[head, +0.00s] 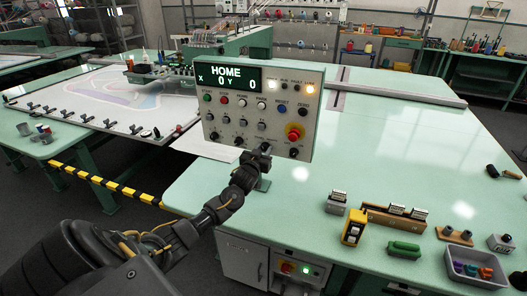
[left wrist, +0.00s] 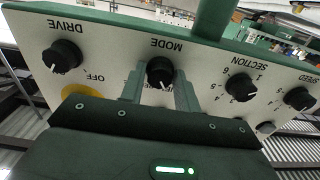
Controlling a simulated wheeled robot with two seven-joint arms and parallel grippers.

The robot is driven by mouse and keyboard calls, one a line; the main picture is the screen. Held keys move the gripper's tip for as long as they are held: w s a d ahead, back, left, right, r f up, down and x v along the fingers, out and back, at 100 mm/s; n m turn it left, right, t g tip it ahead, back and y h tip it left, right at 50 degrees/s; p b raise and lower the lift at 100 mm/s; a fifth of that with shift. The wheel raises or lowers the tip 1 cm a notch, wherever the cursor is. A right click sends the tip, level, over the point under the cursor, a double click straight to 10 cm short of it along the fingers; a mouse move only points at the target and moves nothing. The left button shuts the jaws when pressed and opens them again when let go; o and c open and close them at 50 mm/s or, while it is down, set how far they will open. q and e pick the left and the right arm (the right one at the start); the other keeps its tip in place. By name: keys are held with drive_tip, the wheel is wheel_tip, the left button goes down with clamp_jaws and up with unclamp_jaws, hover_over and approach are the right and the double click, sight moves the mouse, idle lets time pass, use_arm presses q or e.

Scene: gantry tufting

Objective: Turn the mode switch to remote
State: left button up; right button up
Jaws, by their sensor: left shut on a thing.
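The mode switch is a black round knob (left wrist: 160,71) under the upside-down word MODE in the left wrist view. Its white pointer line points down in that picture, toward position lettering that is mostly hidden behind my fingers and gripper body. My left gripper (left wrist: 159,84) has one finger on each side of this knob and is shut on it. In the head view, my left gripper (head: 262,150) is at the lower edge of the control panel (head: 228,120) and covers most of the switch. My right gripper is not in view.
The drive knob (left wrist: 62,57) and section knob (left wrist: 240,87) flank the switch. A red emergency stop (head: 295,131) sits just above on the panel. The green table (head: 390,150) holds a yellow block (head: 354,227), a green piece (head: 404,250) and a grey bin (head: 475,268).

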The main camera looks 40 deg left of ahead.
use_arm(q)
drive_tip(key=shift+m, duration=0.3)
drive_tip(key=m, duration=0.2)
drive_tip(key=shift+m, duration=0.4)
drive_tip(key=m, duration=0.3)
drive_tip(key=shift+m, duration=0.4)
drive_tip(key=m, duration=0.4)
drive_tip(key=shift+m, duration=1.2)
drive_tip(key=o, duration=1)
drive_tip(key=shift+c, duration=0.2)
